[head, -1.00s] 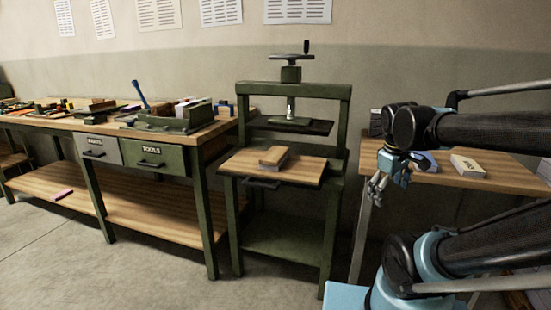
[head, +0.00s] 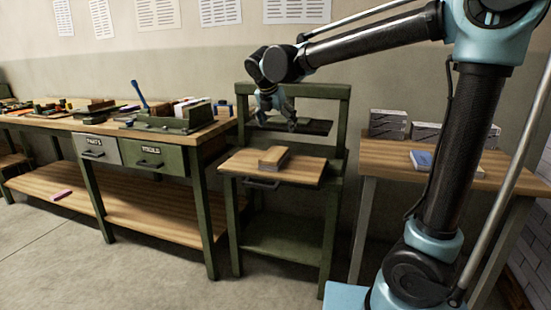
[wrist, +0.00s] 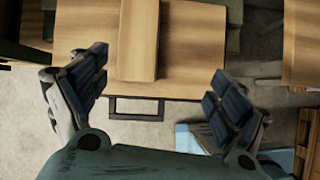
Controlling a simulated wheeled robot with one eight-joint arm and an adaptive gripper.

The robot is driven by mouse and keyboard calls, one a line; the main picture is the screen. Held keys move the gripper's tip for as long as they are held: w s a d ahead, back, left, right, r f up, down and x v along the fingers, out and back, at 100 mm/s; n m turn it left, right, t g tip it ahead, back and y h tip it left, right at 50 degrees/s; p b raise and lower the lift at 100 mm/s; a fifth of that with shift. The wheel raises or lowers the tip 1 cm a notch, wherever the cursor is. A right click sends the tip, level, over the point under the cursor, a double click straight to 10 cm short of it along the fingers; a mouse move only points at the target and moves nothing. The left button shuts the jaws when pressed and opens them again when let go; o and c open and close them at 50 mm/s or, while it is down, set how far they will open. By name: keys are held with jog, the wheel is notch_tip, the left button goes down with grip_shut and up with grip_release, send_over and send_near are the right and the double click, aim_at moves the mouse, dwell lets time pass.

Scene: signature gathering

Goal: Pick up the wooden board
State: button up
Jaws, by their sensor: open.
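A small wooden board (head: 273,156) lies on the wooden top (head: 300,168) of the green press stand. In the wrist view the wooden board (wrist: 138,40) is a long, narrow piece near the top centre, running off the top edge, on the wider stand top (wrist: 195,45). My gripper (head: 277,120) is above the stand in the head view, in front of the press frame. In the wrist view my gripper (wrist: 160,80) has its fingers spread wide with nothing between them. The board is apart from the fingers.
The green press frame (head: 343,115) rises behind the stand top. A handle (wrist: 137,108) sticks out at the stand's front. A workbench (head: 205,135) with a vise and tools is at left. A table at right holds grey blocks (head: 388,123). Floor in front is clear.

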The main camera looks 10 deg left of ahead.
jog(key=a+n, duration=0.2)
jog(key=a, duration=0.1)
send_near(275, 153)
jog(key=x, duration=0.3)
jog(key=shift+w+d, duration=0.2)
jog(key=shift+a+x, duration=0.15)
jog(key=shift+x, duration=1.25)
jog(key=shift+a+x, duration=0.15)
jog(key=shift+x, duration=1.25)
jog(key=shift+s, duration=0.1)
jog(key=c, duration=1.2)
